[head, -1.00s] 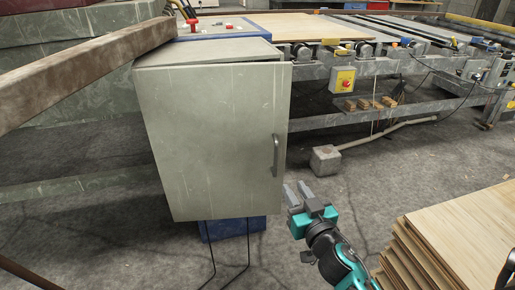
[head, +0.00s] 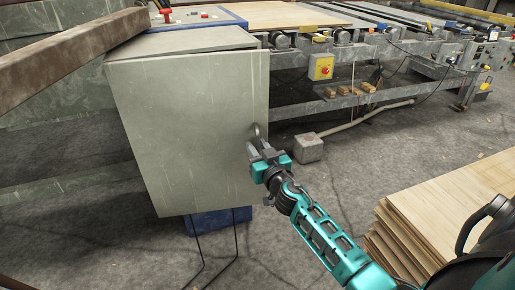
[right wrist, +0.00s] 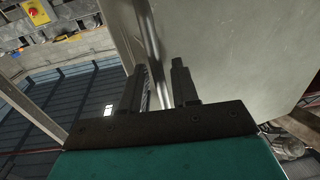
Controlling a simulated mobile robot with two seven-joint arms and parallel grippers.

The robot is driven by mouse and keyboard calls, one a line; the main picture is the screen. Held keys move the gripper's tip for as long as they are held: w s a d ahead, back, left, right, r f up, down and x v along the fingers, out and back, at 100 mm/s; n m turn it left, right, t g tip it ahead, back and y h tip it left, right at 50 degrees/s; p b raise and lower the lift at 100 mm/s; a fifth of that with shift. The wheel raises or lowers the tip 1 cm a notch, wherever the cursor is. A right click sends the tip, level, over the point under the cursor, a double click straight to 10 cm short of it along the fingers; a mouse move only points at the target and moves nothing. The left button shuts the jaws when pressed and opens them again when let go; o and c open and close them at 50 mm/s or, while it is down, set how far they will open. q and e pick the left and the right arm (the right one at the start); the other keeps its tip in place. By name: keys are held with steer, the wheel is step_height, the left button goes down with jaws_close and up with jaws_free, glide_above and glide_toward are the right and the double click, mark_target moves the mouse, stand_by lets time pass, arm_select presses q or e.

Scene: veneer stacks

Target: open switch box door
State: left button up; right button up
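The switch box is a grey-green metal cabinet. Its door (head: 185,130) faces me and looks shut. A metal handle (head: 257,131) stands upright near the door's right edge. My right gripper (head: 258,149) is at the handle, its fingers pointing at the door and partly covering the handle's lower part. In the right wrist view, the handle (right wrist: 151,40) runs down between the two spread fingers of the gripper (right wrist: 156,78). I see no clear grip on it. The door face (right wrist: 225,55) fills the right of that view. My left gripper is not in view.
A stack of veneer sheets (head: 440,215) lies at the right, close to my right arm. A brown beam (head: 70,62) slants in at the left. A conveyor frame (head: 350,55) stands behind. The concrete floor before the box is mostly clear.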

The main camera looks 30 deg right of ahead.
steer(key=shift+w, duration=0.25)
jaws_close()
stand_by(0.4)
